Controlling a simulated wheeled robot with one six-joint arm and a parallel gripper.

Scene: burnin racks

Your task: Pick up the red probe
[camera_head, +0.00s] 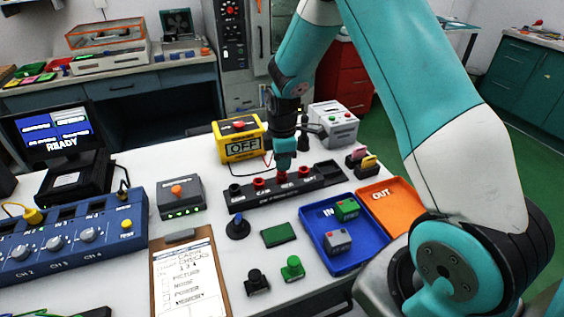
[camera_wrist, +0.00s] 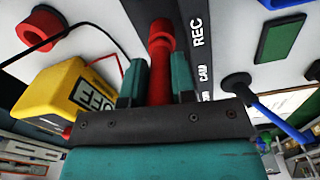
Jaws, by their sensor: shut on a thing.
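The red probe (camera_wrist: 160,66) stands between the two teal fingers in the wrist view, with its thicker end beside the black strip's lettering. My gripper (camera_wrist: 158,83) is shut on it. In the head view my gripper (camera_head: 284,163) points down over the black strip (camera_head: 325,183), which has red and dark sockets. The probe is mostly hidden there, and I cannot tell whether it touches the strip. The yellow meter (camera_head: 240,139) reads "OFF" and stands just left of my gripper, with a thin red lead by it. The meter also shows in the wrist view (camera_wrist: 60,97).
A grey box (camera_head: 334,125) stands behind the strip. In front are a blue-capped knob (camera_head: 237,227), a green pad (camera_head: 280,235), a blue IN tray (camera_head: 345,262) and an orange OUT tray (camera_head: 400,205). A clipboard (camera_head: 158,297) and blue console (camera_head: 75,245) lie left.

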